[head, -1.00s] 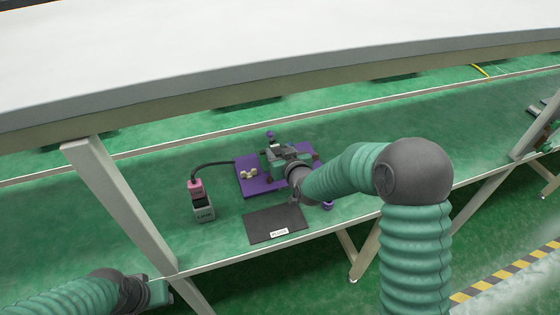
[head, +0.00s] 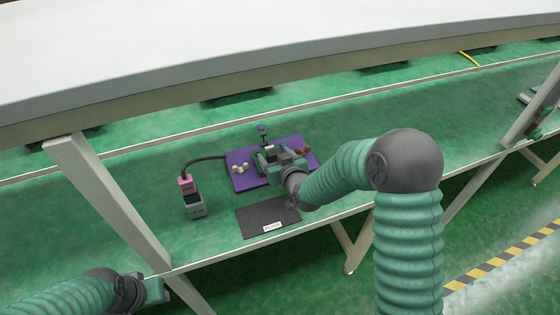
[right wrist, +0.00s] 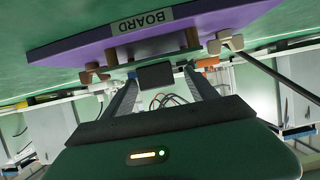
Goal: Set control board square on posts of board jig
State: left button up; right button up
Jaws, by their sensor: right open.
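The purple board jig (head: 248,182) lies on the green bench; its BOARD label (right wrist: 141,20) shows in the right wrist view. A small green control board with dark and blue parts (head: 268,158) is at the jig's middle, partly hidden by my right gripper (head: 281,162). In the right wrist view the board appears edge-on with a dark block (right wrist: 155,76), close to the jig's posts (right wrist: 192,39). I cannot tell whether it is fully seated. My right gripper (right wrist: 158,92) is open, its fingers either side of the block. My left gripper (head: 155,290) is low at left, jaws unclear.
A dark mat (head: 256,217) with a white label lies in front of the jig. A grey box with a pink plug (head: 188,185) and black cable stands left. Pale pieces (head: 240,168) sit on the jig.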

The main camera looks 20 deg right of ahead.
jog(key=p+v, duration=0.1)
jog(key=v, duration=0.9)
jog(key=s+f+g, duration=0.1)
jog(key=s+g, duration=0.1)
jog(key=s, duration=0.1)
jog(key=s+f+g, duration=0.2)
jog(key=s, duration=0.2)
jog(key=s+f+g, duration=0.2)
jog(key=s, duration=0.1)
jog(key=shift+s+f, duration=0.15)
jog(key=s+g, duration=0.4)
jog(key=s, duration=0.6)
jog(key=shift+s+f+g, duration=0.2)
jog(key=shift+f+g, duration=0.2)
jog(key=shift+f, duration=0.05)
